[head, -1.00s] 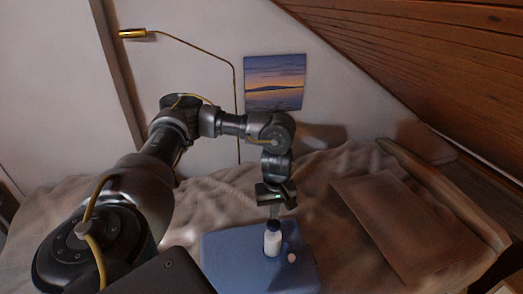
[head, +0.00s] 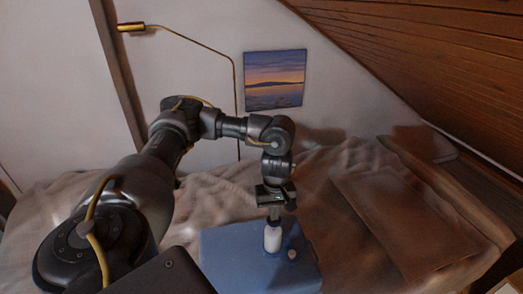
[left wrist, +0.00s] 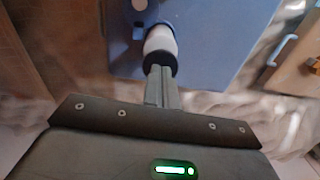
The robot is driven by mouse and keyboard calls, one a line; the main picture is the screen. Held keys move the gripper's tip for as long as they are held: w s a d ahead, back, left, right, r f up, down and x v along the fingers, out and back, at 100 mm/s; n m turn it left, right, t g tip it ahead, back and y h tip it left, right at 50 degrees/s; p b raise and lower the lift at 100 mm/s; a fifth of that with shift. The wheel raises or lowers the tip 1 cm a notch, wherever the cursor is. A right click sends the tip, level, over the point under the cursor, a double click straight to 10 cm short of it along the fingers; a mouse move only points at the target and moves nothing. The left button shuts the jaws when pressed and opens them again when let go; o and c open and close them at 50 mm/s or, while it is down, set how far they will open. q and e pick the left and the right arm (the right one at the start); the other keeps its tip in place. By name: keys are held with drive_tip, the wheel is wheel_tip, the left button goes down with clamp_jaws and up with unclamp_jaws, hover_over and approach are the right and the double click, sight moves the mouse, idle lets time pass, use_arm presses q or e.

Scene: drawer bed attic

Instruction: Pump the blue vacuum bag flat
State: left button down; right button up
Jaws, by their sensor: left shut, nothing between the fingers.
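The blue vacuum bag (head: 225,262) lies on the bed and still looks thick. A white pump (head: 272,239) with a dark top stands upright on it. A small pale round knob (head: 292,254) is on the bag to its right. My left gripper (head: 274,214) is shut and empty, pointing down directly above the pump. In the left wrist view, its closed fingertips (left wrist: 161,72) meet the pump's dark cap (left wrist: 160,62) or sit just over it; contact is hard to tell. The white pump body (left wrist: 160,40) and blue bag (left wrist: 218,38) show beyond. My right gripper is not in view.
The rumpled bed cover (head: 340,190) surrounds the bag. A flat brown panel (head: 395,215) lies to the right under the sloping wood ceiling (head: 430,70). A brass lamp (head: 131,28) and a sunset picture (head: 274,80) are on the back wall.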

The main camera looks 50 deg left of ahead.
use_arm(q)
drive_tip(key=shift+f+b, duration=0.5)
drive_tip(key=shift+f, duration=0.25)
drive_tip(key=shift+f+b, duration=0.85)
drive_tip(key=shift+f, duration=0.3)
drive_tip(key=shift+r, duration=0.15)
wheel_tip(320, 180, up, 6)
drive_tip(key=p, duration=0.6)
drive_tip(key=shift+f, duration=0.25)
drive_tip(key=shift+f+b, duration=1.35)
drive_tip(key=shift+f, duration=0.05)
